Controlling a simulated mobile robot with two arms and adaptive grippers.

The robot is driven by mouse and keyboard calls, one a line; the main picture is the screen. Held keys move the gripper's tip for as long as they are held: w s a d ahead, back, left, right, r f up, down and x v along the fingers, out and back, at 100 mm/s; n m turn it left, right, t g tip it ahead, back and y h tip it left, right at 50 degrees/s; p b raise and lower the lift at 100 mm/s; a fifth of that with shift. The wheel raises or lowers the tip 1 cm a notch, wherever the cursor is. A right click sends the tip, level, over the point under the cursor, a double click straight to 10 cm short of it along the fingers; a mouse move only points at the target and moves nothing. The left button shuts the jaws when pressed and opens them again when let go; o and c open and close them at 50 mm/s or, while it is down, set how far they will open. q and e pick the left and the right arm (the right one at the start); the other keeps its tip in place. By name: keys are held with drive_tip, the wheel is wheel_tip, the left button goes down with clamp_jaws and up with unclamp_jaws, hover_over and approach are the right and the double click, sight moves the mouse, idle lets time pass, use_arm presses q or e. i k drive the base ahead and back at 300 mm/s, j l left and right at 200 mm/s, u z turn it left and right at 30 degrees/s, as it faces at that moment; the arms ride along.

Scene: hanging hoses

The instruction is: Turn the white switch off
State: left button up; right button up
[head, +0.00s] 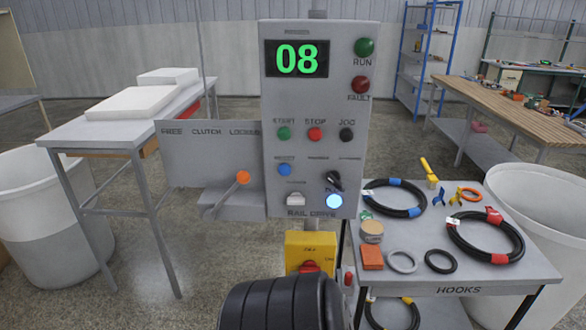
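The grey control panel (311,60) stands upright in the middle of the head view. A small white switch (295,199) sits low on its left side, above the words RAIL DRIVE. The switch is too small for me to tell its position. To its right are a black rotary knob (334,180) and a round lamp (334,201) that glows bluish white. Neither of my grippers shows in the head view.
A lever with an orange knob (243,177) sticks out at the clutch plate (208,150). A yellow box with a red knob (310,250) hangs below the panel. A black ribbed object (283,303) fills the bottom centre. A cart (470,278) with coiled hoses stands right.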

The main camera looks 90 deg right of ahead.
sight(295, 198)
drive_tip(key=z, duration=2.85)
